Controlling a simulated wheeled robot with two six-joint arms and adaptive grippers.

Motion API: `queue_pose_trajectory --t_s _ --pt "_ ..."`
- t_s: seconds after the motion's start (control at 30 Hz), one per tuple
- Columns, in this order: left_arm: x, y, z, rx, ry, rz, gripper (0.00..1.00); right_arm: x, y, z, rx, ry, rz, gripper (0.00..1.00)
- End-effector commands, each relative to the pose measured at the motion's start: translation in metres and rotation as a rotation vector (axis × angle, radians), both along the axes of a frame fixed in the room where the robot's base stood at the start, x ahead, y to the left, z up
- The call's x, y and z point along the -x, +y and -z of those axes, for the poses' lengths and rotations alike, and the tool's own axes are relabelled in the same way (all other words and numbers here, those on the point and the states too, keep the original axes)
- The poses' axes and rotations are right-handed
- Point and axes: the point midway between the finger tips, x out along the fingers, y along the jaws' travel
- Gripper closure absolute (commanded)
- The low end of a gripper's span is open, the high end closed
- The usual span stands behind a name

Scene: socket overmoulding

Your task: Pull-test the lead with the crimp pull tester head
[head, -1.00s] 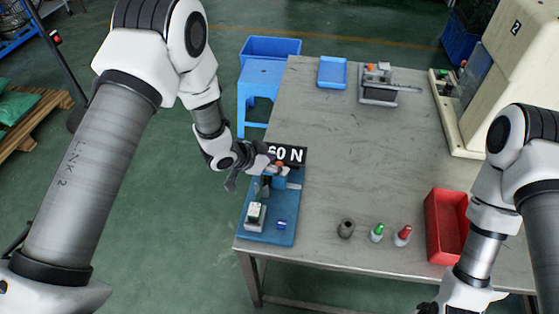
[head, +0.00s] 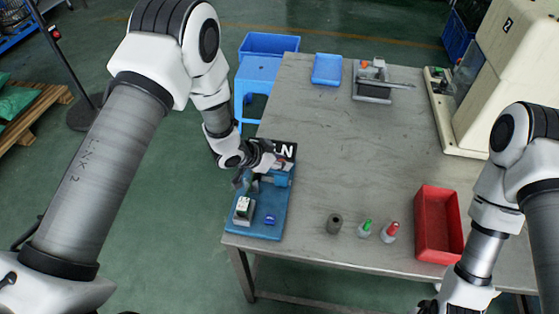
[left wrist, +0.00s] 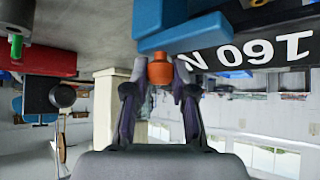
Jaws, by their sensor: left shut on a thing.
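The pull tester stands on a blue base plate (head: 262,228) at the table's front left corner. Its blue head (head: 283,179) sits at the back of the plate, before a black sign (head: 288,150). In the left wrist view the sign (left wrist: 265,45) reads 160 N, upside down. There, my left gripper (left wrist: 160,84) is shut on an orange knob (left wrist: 160,68) next to the tester's blue body (left wrist: 185,32). I cannot make out the lead. My right gripper (head: 430,305) is only partly in view at the bottom edge; its fingers cannot be made out.
A small white-and-dark block (head: 243,208) and a blue piece (head: 269,220) are on the plate. A dark cylinder (head: 334,224), a green-topped piece (head: 365,229), a red-topped piece (head: 390,232) and a red bin (head: 437,225) stand rightward. The table's middle is clear.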

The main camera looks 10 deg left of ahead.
Motion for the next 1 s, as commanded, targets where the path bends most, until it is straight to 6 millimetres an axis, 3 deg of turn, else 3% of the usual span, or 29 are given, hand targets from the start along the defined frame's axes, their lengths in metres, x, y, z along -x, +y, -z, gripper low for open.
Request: queue_pose_trajectory --t_s 0.3,0.33,0.4,0.77,1.0 --pt "0.001 -0.001 0.001 -0.001 0.001 0.006 1.0 0.0 0.0 0.0 0.0 0.0 0.0 0.6" --pt "0.001 -0.001 0.001 -0.001 0.002 0.005 0.68 0.0 0.0 0.0 0.0 0.0 0.0 0.6" --pt "0.001 -0.001 0.001 -0.001 0.001 0.004 0.49 0.0 0.0 0.0 0.0 0.0 0.0 0.6" --pt "0.002 0.002 -0.003 -0.001 0.0 0.001 0.49 0.0 0.0 0.0 0.0 0.0 0.0 0.6" --pt "0.028 0.024 -0.039 -0.001 -0.001 0.0 0.49 0.0 0.0 0.0 0.0 0.0 0.001 0.6"
